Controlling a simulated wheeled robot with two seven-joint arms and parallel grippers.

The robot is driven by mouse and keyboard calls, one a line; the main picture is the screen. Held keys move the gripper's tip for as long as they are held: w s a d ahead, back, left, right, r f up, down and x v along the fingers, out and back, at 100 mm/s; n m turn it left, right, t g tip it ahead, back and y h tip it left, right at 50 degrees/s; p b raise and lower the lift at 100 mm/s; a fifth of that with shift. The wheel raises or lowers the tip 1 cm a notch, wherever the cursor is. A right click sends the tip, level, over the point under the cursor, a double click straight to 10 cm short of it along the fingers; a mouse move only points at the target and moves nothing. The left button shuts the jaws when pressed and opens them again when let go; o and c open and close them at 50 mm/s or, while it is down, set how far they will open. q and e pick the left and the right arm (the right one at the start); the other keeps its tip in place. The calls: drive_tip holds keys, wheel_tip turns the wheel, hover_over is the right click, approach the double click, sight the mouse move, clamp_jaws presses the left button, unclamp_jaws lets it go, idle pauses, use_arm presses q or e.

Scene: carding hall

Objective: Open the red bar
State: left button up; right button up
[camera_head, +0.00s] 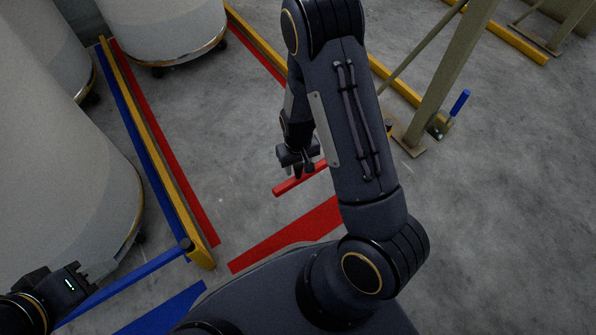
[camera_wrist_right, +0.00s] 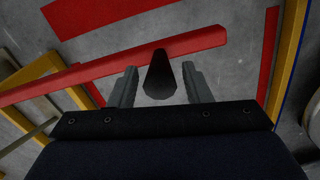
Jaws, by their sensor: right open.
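The red bar (camera_head: 290,186) shows in the head view below my right gripper (camera_head: 297,168), its far part hidden behind my right arm. In the right wrist view the red bar (camera_wrist_right: 100,68) runs slantwise across the picture. A dark round peg (camera_wrist_right: 161,78) stands on it near its free end. My right gripper (camera_wrist_right: 159,70) is open, with one finger on each side of the peg and gaps visible. My left gripper (camera_head: 68,284) is at the lower left of the head view; its fingers cannot be made out.
Large pale cans (camera_head: 60,170) stand on the left. A tan post (camera_head: 440,85) and a blue-handled lever (camera_head: 459,103) are at the right. Grey floor lies between.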

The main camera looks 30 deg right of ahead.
wheel_tip(320, 180, down, 2)
drive_tip(key=shift+c, duration=0.4)
clamp_jaws()
